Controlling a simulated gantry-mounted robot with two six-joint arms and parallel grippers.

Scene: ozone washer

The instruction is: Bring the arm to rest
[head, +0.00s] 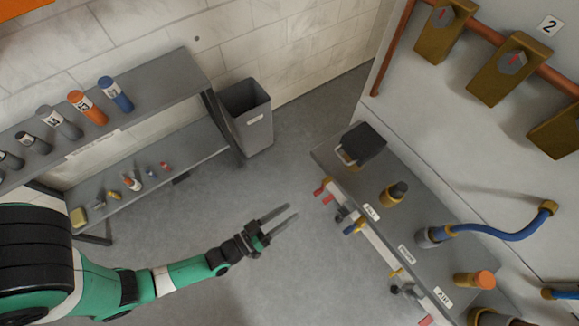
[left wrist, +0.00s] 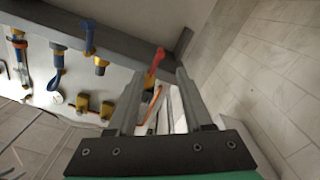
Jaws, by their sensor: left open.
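My left arm comes in from the left in the head view, and its gripper (head: 275,219) is held out over the grey floor. The two fingers are apart with nothing between them. In the left wrist view the same gripper (left wrist: 157,95) shows two parallel grey fingers, open and empty. A red-handled part (left wrist: 154,66) on the bench front shows between the fingers from this angle, apart from them. The gripper is to the left of the workbench and touches nothing. My right gripper is in neither view.
A grey workbench (head: 362,182) stands at right with a black box (head: 361,143), fittings and a blue hose (head: 500,233). A shelf (head: 160,87) with several cylinders is at left. A grey bin (head: 247,117) stands by the wall. Floor around the gripper is clear.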

